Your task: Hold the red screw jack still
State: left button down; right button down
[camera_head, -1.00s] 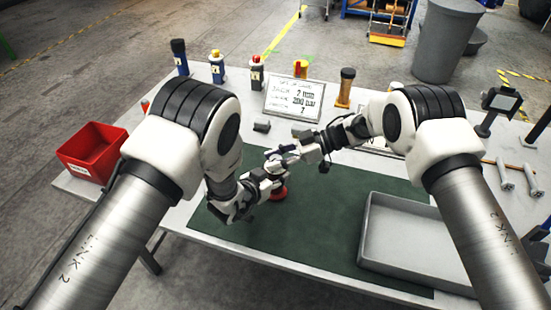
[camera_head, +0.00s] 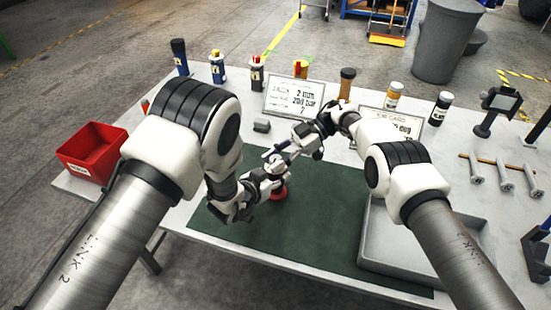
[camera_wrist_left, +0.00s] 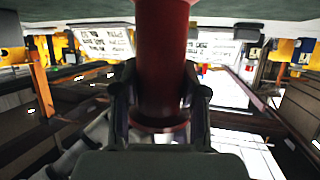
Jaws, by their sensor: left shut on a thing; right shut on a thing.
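The red screw jack (camera_head: 279,193) stands on the green mat (camera_head: 320,225). In the head view only its lower red part shows, beside the left gripper. My left gripper (camera_head: 268,178) is shut around it. In the left wrist view the jack's red column (camera_wrist_left: 163,55) runs between the two fingers of the left gripper (camera_wrist_left: 160,100). My right gripper (camera_head: 283,155) is above and just behind the left one, close to the jack's top. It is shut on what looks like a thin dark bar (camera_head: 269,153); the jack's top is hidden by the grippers.
A grey tray (camera_head: 400,262) lies at the mat's right, under my right arm. A red bin (camera_head: 92,147) stands at the left table edge. Bottles, two cards (camera_head: 294,97) and a small dark block (camera_head: 262,126) are behind. The mat's front is clear.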

aim_at(276, 158)
jog(key=c, duration=0.8)
grip_release()
notch_tip(276, 158, up, 10)
pick_arm(q)
jog(key=c, duration=0.5)
grip_release()
jog(key=shift+c, duration=0.2)
